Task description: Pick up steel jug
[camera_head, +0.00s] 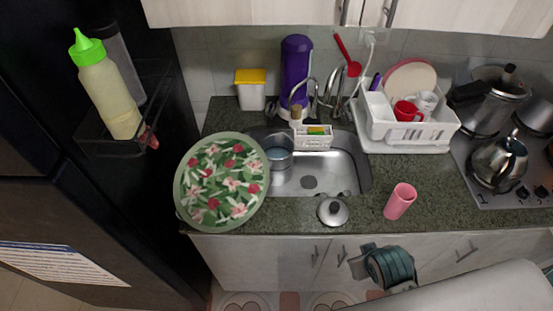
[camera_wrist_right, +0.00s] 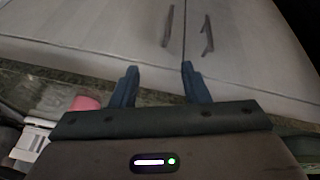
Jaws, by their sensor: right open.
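A shiny steel jug (camera_head: 498,162) stands on the stove at the right in the head view. It looks upright, with its opening and dark handle toward the top. My right gripper (camera_head: 358,260) is in front of the lower cabinet doors, below the counter edge and well to the left of the jug. In the right wrist view its two fingers (camera_wrist_right: 160,82) are apart with nothing between them, and cabinet doors with handles show beyond. The jug does not show in the right wrist view. My left gripper is in neither view.
A pink cup (camera_head: 400,201) stands near the counter's front edge, beside a pot lid (camera_head: 333,211). A white dish rack (camera_head: 407,132) is behind it. Large pots (camera_head: 487,98) stand on the stove (camera_head: 465,165) behind the jug. Bare counter (camera_head: 440,185) lies between cup and stove.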

